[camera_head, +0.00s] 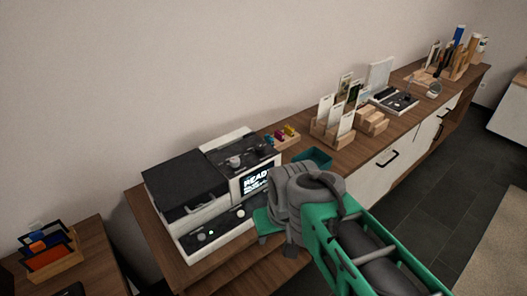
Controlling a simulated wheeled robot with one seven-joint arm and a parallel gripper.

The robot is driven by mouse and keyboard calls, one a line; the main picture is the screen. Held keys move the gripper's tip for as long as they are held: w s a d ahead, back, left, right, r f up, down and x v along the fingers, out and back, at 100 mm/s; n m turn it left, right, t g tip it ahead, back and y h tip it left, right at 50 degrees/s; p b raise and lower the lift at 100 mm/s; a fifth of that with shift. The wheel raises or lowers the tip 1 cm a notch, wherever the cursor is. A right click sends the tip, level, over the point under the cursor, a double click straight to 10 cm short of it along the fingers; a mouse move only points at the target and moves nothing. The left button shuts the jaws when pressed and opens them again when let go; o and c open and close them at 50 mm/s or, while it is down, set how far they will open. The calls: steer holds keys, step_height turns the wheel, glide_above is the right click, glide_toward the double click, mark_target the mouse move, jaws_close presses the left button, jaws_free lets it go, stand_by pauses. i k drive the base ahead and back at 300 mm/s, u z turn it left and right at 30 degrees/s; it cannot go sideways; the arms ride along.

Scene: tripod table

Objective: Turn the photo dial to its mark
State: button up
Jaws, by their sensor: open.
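The photo machine (180,247) stands on the near end of the long wooden counter, with a dark lid on its left and a lit screen (256,179) reading READY. A round dial (235,161) sits on its dark upper panel. Smaller round knobs show on the lower front strip, one at its left (202,237) and one nearer my arm (240,212). I cannot tell which is the photo dial, and no mark is readable. My gripper (268,236) is open beside the machine's front right corner, apart from the dials, partly hidden by my wrist.
A small tray with colored pieces (286,137) and a teal bin (316,158) sit right of the machine. A side table with a card rack (52,262) is at left.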

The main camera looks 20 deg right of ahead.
mark_target(259, 149)
steer(key=z, duration=1.2)
steer(key=i, duration=0.5)
steer(key=u, duration=2.95)
